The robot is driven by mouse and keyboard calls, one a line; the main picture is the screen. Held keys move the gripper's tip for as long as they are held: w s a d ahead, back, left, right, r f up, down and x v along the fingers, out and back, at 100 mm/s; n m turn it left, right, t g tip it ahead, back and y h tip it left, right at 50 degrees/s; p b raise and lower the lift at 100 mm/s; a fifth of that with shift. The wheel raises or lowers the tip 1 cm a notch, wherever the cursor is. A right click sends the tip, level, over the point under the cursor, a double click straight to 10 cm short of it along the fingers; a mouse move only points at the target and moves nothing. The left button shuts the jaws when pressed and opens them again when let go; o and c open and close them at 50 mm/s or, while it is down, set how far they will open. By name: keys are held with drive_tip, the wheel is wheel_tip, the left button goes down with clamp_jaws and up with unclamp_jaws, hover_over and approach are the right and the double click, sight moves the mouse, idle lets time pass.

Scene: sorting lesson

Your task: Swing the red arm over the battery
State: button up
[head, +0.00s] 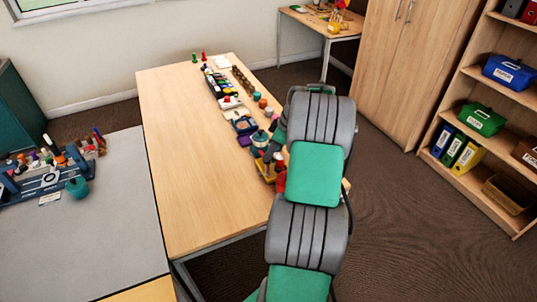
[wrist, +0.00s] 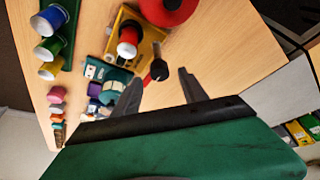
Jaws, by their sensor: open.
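In the wrist view a yellow stand (wrist: 148,48) sits on the wooden table, with a red-topped upright piece (wrist: 127,45) and a dark rod ending in a black knob (wrist: 158,70). A large red round part (wrist: 168,9) is cut off by the top edge. I cannot tell which of these red parts is the red arm, and I cannot make out a battery. My gripper (wrist: 160,77) is open, its fingers apart with the black knob just beyond and between them; contact is not clear. In the head view my arm hides the gripper and most of the stand.
A row of small items runs along the wooden table (head: 185,150), whose left part is clear. A teal and white device (wrist: 105,82) lies left of my gripper. A grey table (head: 100,240) stands at left.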

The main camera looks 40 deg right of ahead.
drive_tip(key=shift+x, duration=1.45)
drive_tip(key=shift+c, duration=0.4)
clamp_jaws()
